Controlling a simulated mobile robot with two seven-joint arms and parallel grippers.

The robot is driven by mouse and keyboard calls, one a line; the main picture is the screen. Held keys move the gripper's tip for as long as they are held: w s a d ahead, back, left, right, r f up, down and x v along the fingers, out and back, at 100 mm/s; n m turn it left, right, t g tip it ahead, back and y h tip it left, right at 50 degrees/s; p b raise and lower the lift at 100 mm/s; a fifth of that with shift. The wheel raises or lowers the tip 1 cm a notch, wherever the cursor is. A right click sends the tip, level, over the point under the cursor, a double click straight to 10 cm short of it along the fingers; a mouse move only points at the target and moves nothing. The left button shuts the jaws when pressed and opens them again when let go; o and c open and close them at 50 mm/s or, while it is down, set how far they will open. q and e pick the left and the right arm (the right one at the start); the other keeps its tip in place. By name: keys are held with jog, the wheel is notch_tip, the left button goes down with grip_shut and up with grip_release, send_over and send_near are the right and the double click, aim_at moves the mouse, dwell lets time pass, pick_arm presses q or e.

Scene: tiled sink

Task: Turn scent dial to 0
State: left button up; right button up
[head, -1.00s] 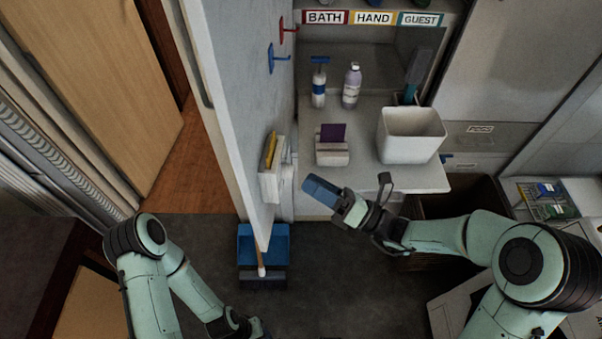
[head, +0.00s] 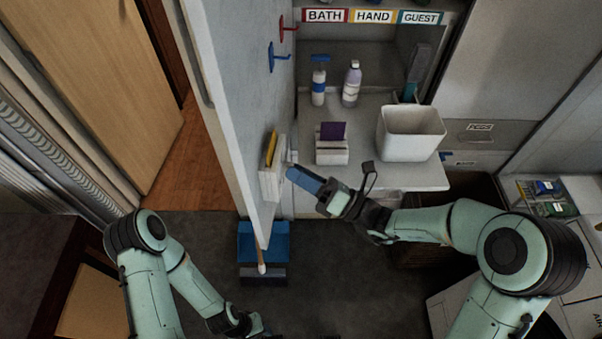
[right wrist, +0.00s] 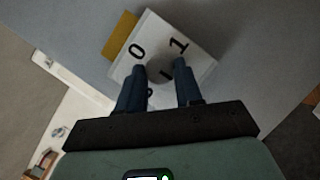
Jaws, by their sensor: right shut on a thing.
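The scent dial's white box (head: 268,182) is on the side of the grey partition, with a yellow piece along its edge. In the right wrist view, the box face (right wrist: 200,68) carries black numbers, with 0 at upper left and 1 at upper right. A round grey knob (right wrist: 160,67) sits in the middle with a dark mark on it; which number it points to is unclear. My right gripper (head: 290,173) has its blue fingers on either side of the knob, shut on it (right wrist: 161,78). My left gripper (head: 258,333) is low at the bottom edge, its fingers cut off.
A white shelf (head: 420,177) right of the partition holds a white bin (head: 411,135), a small card holder (head: 332,153) and two bottles. Blue and red hooks are on the partition above the box. A blue dustpan (head: 263,243) is below. Dark floor in front is open.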

pick_arm(q)
jog(key=shift+f, duration=0.15)
notch_tip(320, 180, down, 14)
jog(key=w+t+b, duration=0.1)
jog(key=w+b, duration=0.1)
jog(key=b, duration=1.2)
jog(key=shift+a, duration=0.45)
pick_arm(e)
jog(key=shift+w+d+r+m+g+h, duration=0.2)
jog(key=shift+m+g+h, duration=0.45)
jog(key=shift+m+g, duration=2.85)
jog(key=shift+w+a+r+m+g+h, duration=0.25)
jog(key=shift+m+g+h, duration=0.45)
jog(key=shift+m, duration=5.65)
jog(key=shift+w+d+r+m+g+h, duration=0.5)
jog(key=shift+m+g, duration=1.5)
jog(key=shift+m, duration=2.95)
jog(key=shift+s+a+f, duration=0.15)
jog(key=shift+a+f, duration=0.15)
jog(key=shift+a, duration=0.05)
